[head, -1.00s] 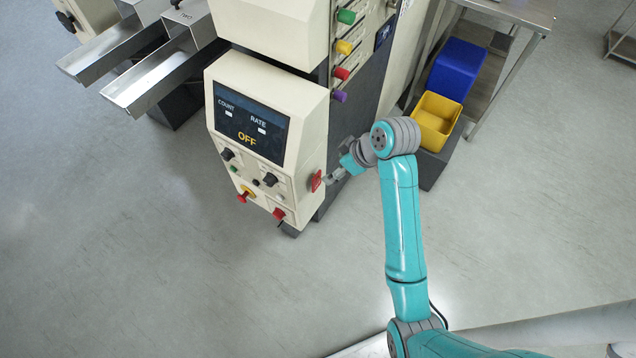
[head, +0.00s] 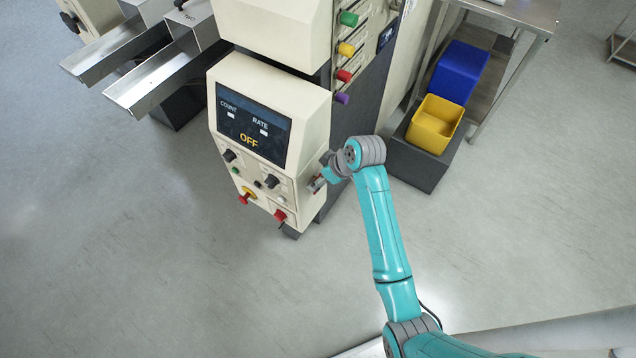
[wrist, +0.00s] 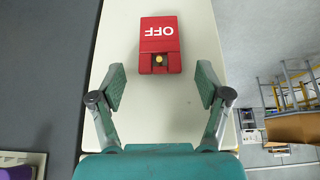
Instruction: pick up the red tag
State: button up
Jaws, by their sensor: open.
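The red tag (wrist: 160,40) is a small red block with upside-down white "OFF" lettering and a brass-coloured stud, seen in the wrist view against a cream panel. It is on the right side of the machine's control box (head: 265,80). My gripper (wrist: 161,84) is open and empty, its two green-padded fingers apart. The tag lies just beyond the fingertips, roughly centred between them. In the head view my gripper (head: 317,184) is close against the box's side and mostly hides the tag.
The box front carries a dark screen (head: 252,125) reading "OFF", several knobs and a red button (head: 280,215). Coloured knobs, one purple (head: 342,98), stick out above my gripper. A yellow bin (head: 435,122) stands behind my arm. The floor at the front left is clear.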

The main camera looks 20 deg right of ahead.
jog(key=c, duration=0.9)
